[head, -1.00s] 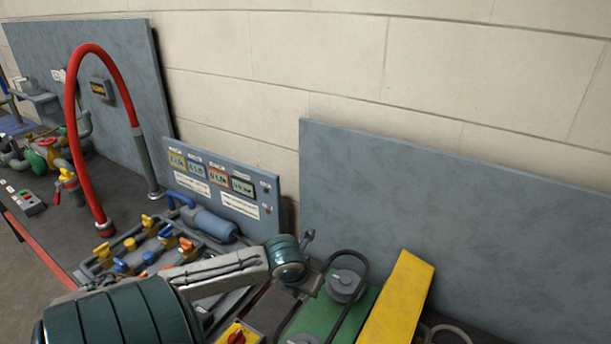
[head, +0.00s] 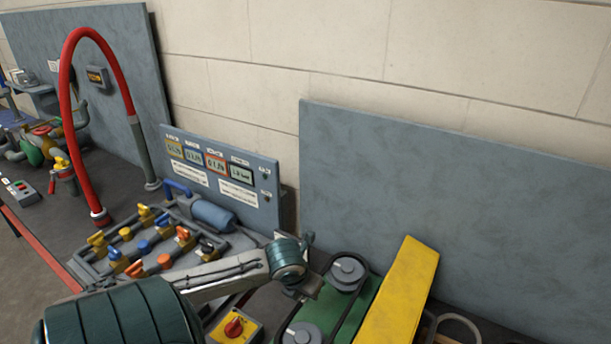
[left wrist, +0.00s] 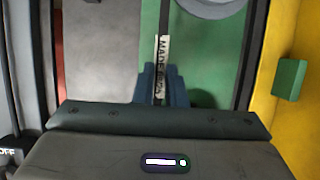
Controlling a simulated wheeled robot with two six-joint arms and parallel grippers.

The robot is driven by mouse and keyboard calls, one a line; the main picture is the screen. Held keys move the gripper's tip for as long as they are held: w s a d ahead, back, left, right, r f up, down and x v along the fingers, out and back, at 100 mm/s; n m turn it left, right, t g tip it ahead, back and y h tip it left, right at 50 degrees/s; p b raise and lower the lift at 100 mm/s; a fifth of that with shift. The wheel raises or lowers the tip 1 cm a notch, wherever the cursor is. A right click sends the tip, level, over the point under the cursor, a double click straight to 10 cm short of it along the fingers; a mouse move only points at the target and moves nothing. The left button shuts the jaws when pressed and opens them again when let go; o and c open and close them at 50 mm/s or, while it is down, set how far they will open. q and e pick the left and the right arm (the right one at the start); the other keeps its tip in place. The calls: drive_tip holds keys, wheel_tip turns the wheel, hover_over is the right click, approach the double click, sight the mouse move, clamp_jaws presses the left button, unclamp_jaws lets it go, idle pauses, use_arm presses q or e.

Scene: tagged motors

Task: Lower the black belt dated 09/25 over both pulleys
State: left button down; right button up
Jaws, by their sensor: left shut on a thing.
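The black belt (head: 374,290) is a loop whose far end curves round the upper grey pulley (head: 347,270). I cannot tell if it sits in the groove or just above. A second grey pulley (head: 302,334) shows at the bottom edge, partly cut off. Both are on a green base (head: 352,322). My left gripper (head: 308,290) is at the belt's left side. In the left wrist view its blue fingers (left wrist: 161,84) are shut on the belt, with a white tag (left wrist: 163,62) reading "MADE" and a partly hidden date. My right gripper is out of view.
A yellow guard (head: 402,290) stands close to the right of the belt. A yellow box with a red knob (head: 235,326) and a valve rack (head: 145,245) are to the left. A grey ring (head: 458,322) lies right of the guard. A blue-grey panel (head: 460,210) stands behind.

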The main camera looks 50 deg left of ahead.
use_arm(q)
drive_tip(key=c, duration=1.4)
unclamp_jaws()
drive_tip(key=shift+r, duration=0.1)
drive_tip(key=shift+s+r, duration=0.2)
drive_tip(key=shift+r, duration=0.35)
drive_tip(key=p+v, duration=0.2)
drive_tip(key=v, duration=0.7)
drive_tip(key=shift+r, duration=0.25)
drive_tip(key=shift+s+d+f, duration=0.1)
drive_tip(key=shift+s+d, duration=0.05)
